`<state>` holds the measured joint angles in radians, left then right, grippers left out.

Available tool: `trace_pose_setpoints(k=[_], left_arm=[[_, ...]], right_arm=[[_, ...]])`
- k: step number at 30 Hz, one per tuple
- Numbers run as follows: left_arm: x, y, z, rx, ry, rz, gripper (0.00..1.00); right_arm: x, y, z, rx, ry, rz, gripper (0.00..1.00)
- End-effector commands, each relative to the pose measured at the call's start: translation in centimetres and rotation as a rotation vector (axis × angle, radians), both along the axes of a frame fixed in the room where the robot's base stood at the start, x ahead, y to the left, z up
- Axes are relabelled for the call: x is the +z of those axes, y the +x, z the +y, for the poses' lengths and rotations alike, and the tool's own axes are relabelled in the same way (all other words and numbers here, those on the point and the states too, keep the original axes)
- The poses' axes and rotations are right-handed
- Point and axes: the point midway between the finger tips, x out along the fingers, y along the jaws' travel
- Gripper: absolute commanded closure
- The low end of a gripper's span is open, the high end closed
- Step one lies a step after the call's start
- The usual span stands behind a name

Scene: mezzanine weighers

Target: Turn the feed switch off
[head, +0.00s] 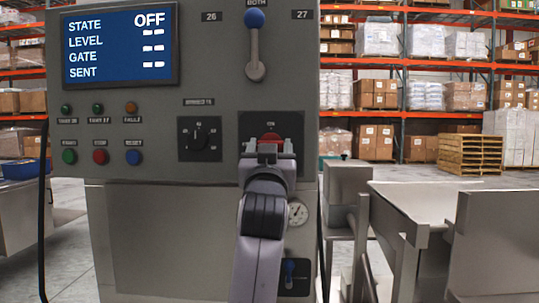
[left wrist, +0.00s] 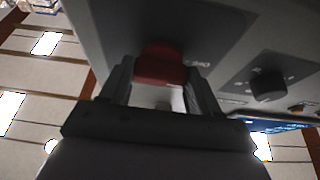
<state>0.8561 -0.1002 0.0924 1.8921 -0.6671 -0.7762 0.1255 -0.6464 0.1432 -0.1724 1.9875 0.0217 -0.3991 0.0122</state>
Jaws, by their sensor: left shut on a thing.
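The red switch handle (head: 270,137) sits on a dark plate (head: 292,128) at the right of the grey control cabinet, under a small label too blurred to read surely. My left gripper (head: 270,150) is in front of it, its fingers shut on the red handle. In the left wrist view the red handle (left wrist: 160,65) shows between the two fingertips of the gripper (left wrist: 160,85); part of it is hidden. The display (head: 120,47) reads STATE OFF, with dashes beside LEVEL, GATE and SENT. My right gripper is not in view.
Coloured buttons (head: 100,157) line the left side. A gauge (head: 298,213) and small blue switch (head: 290,270) are below. Metal troughs stand at right.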

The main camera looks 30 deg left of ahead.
Motion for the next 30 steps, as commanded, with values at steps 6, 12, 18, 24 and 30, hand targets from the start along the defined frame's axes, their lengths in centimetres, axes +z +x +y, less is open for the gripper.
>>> trace_pose_setpoints(k=[6,12,18,24,30], left_arm=[[-0.12,0.05,-0.04,0.000,-0.026,-0.013,0.69],[-0.09,0.04,-0.03,0.000,-0.029,-0.014,0.69],[-0.08,0.03,-0.03,-0.001,-0.029,-0.014,0.29],[-0.04,0.02,-0.02,-0.001,-0.027,-0.014,0.13],[-0.16,-0.18,-0.16,-0.001,-0.027,-0.015,0.13]], right_arm=[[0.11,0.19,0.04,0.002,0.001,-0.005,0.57],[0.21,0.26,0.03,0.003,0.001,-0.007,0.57],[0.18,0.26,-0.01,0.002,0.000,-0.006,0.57],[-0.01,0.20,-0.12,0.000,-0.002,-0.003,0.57],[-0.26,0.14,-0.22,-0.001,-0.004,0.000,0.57]])
